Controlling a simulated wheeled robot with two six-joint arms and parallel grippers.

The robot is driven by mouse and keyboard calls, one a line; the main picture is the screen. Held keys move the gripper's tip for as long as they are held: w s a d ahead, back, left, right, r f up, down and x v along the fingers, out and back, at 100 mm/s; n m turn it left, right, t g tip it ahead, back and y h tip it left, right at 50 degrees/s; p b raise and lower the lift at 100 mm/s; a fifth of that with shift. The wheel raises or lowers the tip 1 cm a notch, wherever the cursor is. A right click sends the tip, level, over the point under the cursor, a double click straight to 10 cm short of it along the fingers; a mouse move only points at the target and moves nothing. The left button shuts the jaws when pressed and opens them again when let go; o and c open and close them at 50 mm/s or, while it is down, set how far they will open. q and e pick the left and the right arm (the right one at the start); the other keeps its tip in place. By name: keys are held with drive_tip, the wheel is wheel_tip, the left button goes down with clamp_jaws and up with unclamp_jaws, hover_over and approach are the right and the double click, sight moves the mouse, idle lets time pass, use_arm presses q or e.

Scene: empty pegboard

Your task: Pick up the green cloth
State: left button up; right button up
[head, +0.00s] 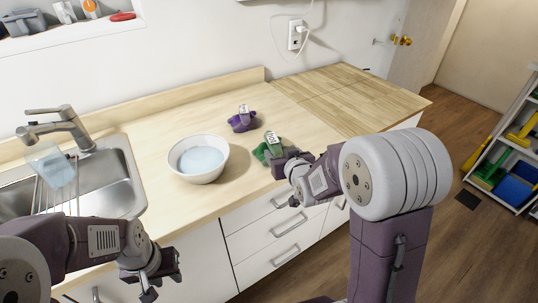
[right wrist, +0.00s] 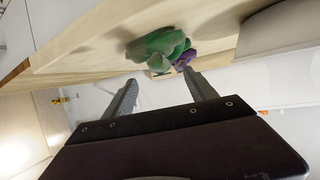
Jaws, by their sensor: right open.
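The green cloth (head: 260,153) lies crumpled on the wooden counter, right of the white bowl, with a small light tag standing on or behind it. My right gripper (head: 280,163) is beside the cloth on its right and partly covers it. In the right wrist view the green cloth (right wrist: 152,46) is beyond the two spread fingertips of my right gripper (right wrist: 160,76), with nothing between the fingers. My left gripper (head: 158,277) is low in front of the counter, away from the cloth; its finger gap is unclear.
A white bowl (head: 183,172) with light blue contents stands left of the cloth. A purple cloth (head: 242,122) with a tag lies behind the green one. A metal sink (head: 120,190) is at left. Drawers are below the counter edge. The counter's right part is clear.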

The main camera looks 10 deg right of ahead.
sight(274, 144)
drive_tip(key=x, duration=0.3)
drive_tip(key=shift+w, duration=0.1)
drive_tip(key=x, duration=0.3)
drive_tip(key=p+x, duration=0.1)
drive_tip(key=x, duration=0.1)
drive_tip(key=shift+w, duration=0.4)
drive_tip(key=shift+s+r, duration=0.15)
drive_tip(key=c, duration=0.4)
clamp_jaws()
